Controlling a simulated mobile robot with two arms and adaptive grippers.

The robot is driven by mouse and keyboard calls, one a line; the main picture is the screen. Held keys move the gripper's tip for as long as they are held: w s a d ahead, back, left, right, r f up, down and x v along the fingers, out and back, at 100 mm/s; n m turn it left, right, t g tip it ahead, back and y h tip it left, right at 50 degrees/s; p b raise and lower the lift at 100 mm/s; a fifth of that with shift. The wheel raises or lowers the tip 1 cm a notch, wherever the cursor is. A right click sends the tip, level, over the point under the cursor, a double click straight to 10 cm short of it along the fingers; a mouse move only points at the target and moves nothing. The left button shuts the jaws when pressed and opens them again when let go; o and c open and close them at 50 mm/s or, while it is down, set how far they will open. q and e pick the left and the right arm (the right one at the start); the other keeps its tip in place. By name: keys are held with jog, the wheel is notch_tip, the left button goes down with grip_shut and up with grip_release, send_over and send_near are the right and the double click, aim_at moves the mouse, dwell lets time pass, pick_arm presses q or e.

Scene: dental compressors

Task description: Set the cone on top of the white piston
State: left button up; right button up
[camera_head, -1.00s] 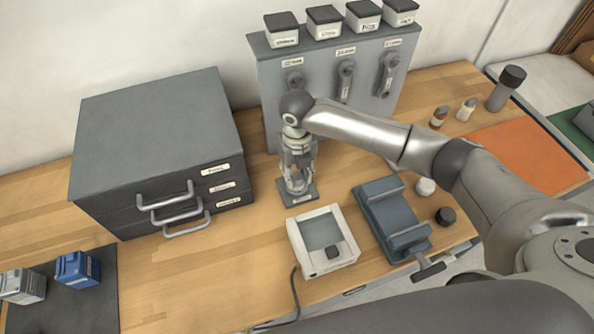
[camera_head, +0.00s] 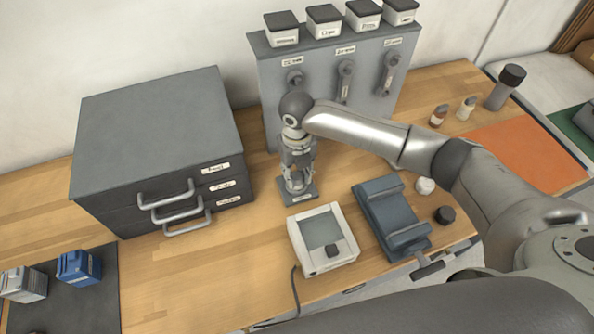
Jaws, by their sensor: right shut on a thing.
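My right gripper (camera_head: 298,180) points down at the small grey stand (camera_head: 309,195) in front of the grey panel. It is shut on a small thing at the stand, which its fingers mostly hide. I cannot tell whether that thing is the cone. A small white rounded piece (camera_head: 425,186) stands on the table to the right of the blue-grey vise; it may be the white piston, but it is too small to be sure. My left gripper is not in view.
A dark drawer cabinet (camera_head: 155,130) stands left of my gripper. A white scale (camera_head: 322,240) and the blue-grey vise (camera_head: 391,218) are in front and right. A black knob-like piece (camera_head: 445,214) lies near the white one.

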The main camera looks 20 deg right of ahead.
jog(key=shift+p, duration=0.5)
jog(key=shift+c, duration=0.2)
dwell(0.7)
jog(key=o, duration=1.2)
jog(key=o, duration=0.4)
notch_tip(320, 180, up, 7)
jog(key=p, duration=0.6)
jog(key=shift+p, duration=0.4)
